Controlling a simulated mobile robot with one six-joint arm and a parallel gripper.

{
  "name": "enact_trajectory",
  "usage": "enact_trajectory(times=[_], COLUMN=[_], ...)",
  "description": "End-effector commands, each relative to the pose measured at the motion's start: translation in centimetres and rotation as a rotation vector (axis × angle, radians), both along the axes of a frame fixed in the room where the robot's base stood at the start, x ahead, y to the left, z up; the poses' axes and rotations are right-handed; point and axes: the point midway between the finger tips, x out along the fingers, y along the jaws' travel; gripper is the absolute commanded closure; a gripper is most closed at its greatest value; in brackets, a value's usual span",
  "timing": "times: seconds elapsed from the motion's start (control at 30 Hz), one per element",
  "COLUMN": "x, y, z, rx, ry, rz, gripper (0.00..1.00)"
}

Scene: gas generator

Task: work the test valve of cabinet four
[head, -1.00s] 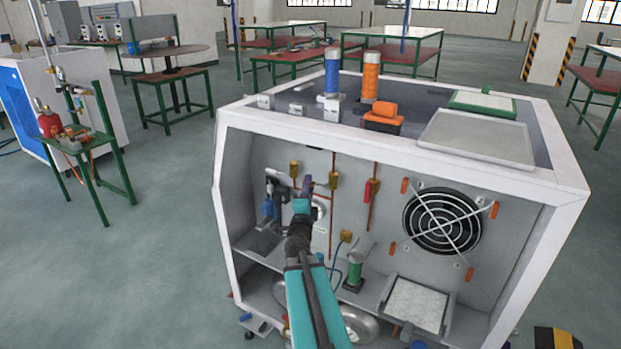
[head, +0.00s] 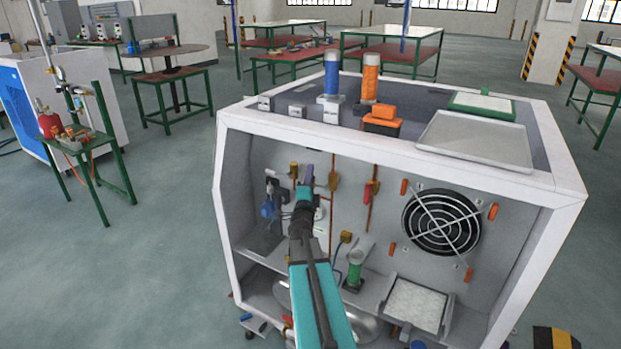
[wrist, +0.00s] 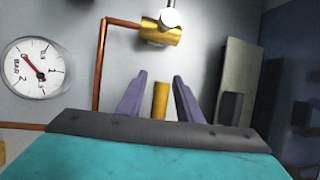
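The open-fronted white cabinet (head: 560,190) fills the right half of the head view. Its back panel carries brass fittings, including one (head: 334,182) right of my gripper and one (head: 294,170) left of it. A red-handled fitting (head: 371,190) is further right. No label shows which is the test valve. My gripper (head: 307,174) is inside the cabinet near the back panel. In the wrist view its purple fingers (wrist: 160,92) are apart, with a yellow brass stem (wrist: 160,102) between them and gaps on both sides. Above is a brass fitting (wrist: 160,32) with a pale round knob (wrist: 170,17).
A pressure gauge (wrist: 37,66) and copper pipe (wrist: 102,65) are left in the wrist view; a grey plate (wrist: 237,80) is right. A fan (head: 442,222) and a green cylinder (head: 355,270) are further right in the cabinet. A small green-legged table (head: 85,145) stands left.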

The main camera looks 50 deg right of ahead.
Motion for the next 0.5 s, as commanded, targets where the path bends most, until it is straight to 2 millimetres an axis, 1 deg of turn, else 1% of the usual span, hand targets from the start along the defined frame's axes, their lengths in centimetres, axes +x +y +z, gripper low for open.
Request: enact_trajectory(times=[0.13, 0.17, 0.2, 0.33, 0.37, 0.5], x=[-0.01, -0.01, 0.00, 0.00, 0.00, 0.01], y=[0.01, 0.01, 0.02, 0.03, 0.03, 0.04], z=[-0.01, -0.01, -0.01, -0.02, -0.02, -0.03], rx=[0.000, 0.000, 0.000, 0.000, 0.000, 0.000], ry=[0.000, 0.000, 0.000, 0.000, 0.000, 0.000], rz=[0.000, 0.000, 0.000, 0.000, 0.000, 0.000], gripper=[0.67, 0.69, 0.76, 0.98, 1.00, 1.00])
